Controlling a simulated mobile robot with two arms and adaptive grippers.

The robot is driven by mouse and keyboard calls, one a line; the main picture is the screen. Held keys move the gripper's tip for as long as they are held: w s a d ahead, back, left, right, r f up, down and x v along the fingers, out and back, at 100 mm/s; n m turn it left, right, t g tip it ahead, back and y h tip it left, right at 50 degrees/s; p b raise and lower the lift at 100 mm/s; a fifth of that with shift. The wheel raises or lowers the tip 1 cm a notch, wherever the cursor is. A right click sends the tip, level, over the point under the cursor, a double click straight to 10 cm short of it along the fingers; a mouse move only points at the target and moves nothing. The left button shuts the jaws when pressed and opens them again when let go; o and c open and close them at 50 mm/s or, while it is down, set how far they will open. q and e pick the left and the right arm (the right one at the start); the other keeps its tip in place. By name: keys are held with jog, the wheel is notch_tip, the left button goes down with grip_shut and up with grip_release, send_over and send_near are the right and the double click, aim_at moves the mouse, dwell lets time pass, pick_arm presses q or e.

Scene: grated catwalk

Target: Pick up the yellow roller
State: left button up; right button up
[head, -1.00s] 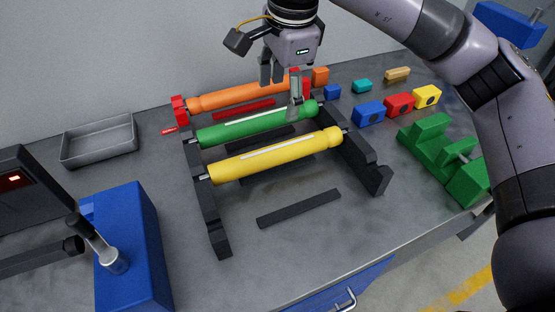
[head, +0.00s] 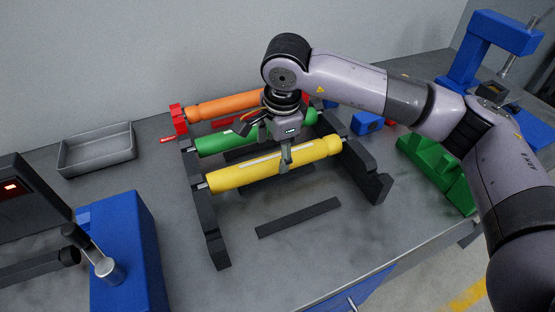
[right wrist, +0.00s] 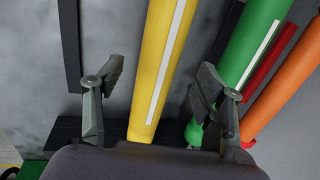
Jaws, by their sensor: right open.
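The yellow roller (head: 236,177) lies across the front of a black rack, with a pale strip along its top. My right gripper (head: 286,160) is over it, right of its middle, with one finger showing in front of the roller. In the right wrist view the yellow roller (right wrist: 160,60) runs between the two spread fingers of the right gripper (right wrist: 158,90); nothing is held. Whether the fingers touch the roller cannot be told. My left gripper is not in view.
The green roller (head: 214,140) lies just behind, and the orange roller (head: 222,106) behind that. A grey tray (head: 97,150) and a blue block (head: 133,250) stand left. Green blocks (head: 440,170) are right. The table front is clear.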

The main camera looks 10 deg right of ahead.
aim_at(277, 158)
jog(key=f, duration=0.1)
jog(key=f+p, duration=0.1)
jog(key=f, duration=0.2)
jog(key=shift+w+d+f, duration=0.15)
jog(key=shift+w+d, duration=0.1)
jog(key=shift+w, duration=0.15)
jog(key=shift+w+f+p, duration=0.1)
jog(key=shift+f+p, duration=0.2)
jog(key=shift+f, duration=0.15)
grip_shut()
jog(key=shift+a+r, duration=0.1)
